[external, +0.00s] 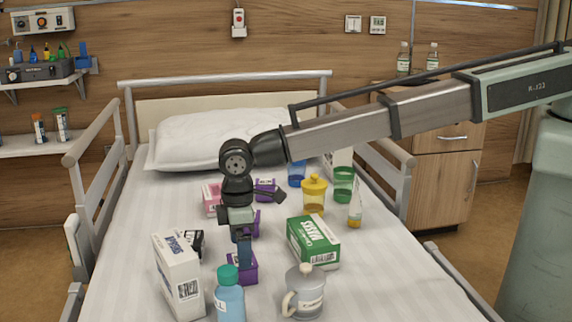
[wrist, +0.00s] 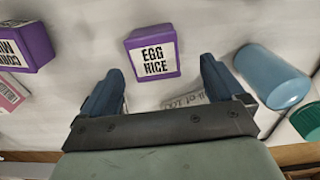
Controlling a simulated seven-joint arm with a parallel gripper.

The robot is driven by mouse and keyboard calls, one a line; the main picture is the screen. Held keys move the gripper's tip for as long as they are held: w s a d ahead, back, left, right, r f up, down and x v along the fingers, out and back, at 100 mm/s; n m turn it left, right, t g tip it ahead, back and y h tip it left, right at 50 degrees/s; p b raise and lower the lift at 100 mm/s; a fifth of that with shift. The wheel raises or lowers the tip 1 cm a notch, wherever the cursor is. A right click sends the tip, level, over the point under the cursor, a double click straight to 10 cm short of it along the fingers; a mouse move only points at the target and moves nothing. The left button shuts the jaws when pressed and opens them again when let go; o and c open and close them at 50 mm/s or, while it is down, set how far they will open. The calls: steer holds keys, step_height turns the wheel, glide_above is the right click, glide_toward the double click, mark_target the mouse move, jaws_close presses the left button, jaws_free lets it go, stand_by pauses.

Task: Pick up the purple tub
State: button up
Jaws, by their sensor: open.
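Purple tubs with white labels stand on the bed. The nearest purple tub (external: 247,273) is right by my gripper (external: 244,262), partly hidden by its fingers. I see nothing held in the fingers. Another purple tub (wrist: 24,45) is at the wrist view's left. Two more purple tubs stand farther back in the external view, one just behind my gripper (external: 257,222) and one near the pillow (external: 265,184).
Close by are a white box (external: 178,275), a blue bottle with a teal cap (external: 230,300), a grey mug (external: 305,295) and a green masks box (external: 314,241). A yellow-lidded jar (external: 314,195) and a pink box (external: 211,198) stand farther back. Bed rails flank both sides.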

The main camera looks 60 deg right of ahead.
steer(key=shift+w+d+f, duration=0.1)
steer(key=shift+d+f, duration=0.1)
steer(key=shift+f, duration=1.35)
steer(key=shift+w+d+f, duration=0.1)
steer(key=shift+d+f, duration=0.05)
steer(key=shift+f, duration=1.4)
steer(key=shift+c, duration=0.2)
steer(key=c, duration=1.1)
